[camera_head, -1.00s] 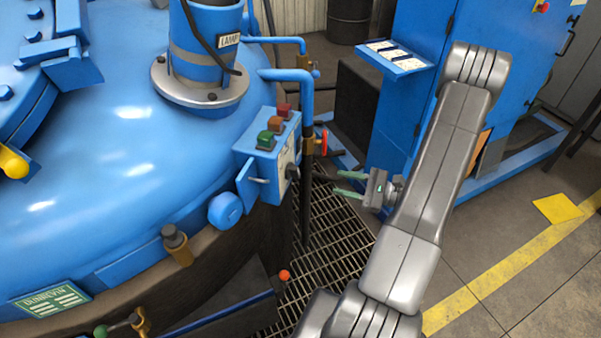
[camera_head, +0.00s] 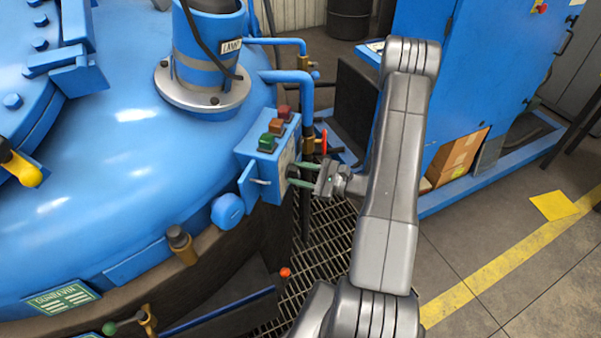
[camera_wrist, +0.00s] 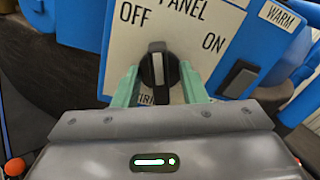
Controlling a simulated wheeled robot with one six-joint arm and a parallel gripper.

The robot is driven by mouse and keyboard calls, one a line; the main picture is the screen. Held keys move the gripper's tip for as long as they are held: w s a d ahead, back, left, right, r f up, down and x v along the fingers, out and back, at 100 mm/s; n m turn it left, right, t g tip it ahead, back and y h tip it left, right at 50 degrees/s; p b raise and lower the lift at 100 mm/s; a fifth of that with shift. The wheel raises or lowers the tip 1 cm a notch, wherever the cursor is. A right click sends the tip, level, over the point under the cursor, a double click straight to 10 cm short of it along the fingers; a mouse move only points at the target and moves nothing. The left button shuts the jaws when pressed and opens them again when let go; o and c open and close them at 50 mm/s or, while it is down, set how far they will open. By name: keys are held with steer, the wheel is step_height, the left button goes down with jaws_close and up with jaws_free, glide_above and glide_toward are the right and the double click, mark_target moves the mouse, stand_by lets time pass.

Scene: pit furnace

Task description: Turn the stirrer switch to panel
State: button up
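The stirrer switch (camera_wrist: 158,68) is a round black knob with a pale pointer line, on a white plate in the wrist view. The plate (camera_wrist: 205,22) reads OFF at left, PANEL at top and ON at right; the lettering below is partly hidden. The pointer line stands about upright in the picture. My gripper (camera_wrist: 159,85) is open, its two green fingers on either side of the knob with small gaps visible. In the head view my gripper (camera_head: 297,173) reaches the right-hand face of the blue control box (camera_head: 262,180); the knob is hidden there.
Green, orange and red buttons (camera_head: 276,125) sit on top of the control box. A pipe with a red-handled valve (camera_head: 324,142) stands just behind my gripper. A dark rectangular part (camera_wrist: 236,78) lies right of the knob. Floor grating (camera_head: 325,235) lies below.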

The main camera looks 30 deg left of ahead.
jaws_close()
steer(key=shift+f+m+b, duration=0.1)
steer(key=shift+m+b, duration=0.25)
steer(key=shift+m, duration=0.25)
steer(key=m, duration=0.3)
steer(key=shift+w+m, duration=0.1)
steer(key=shift+m, duration=0.2)
jaws_free()
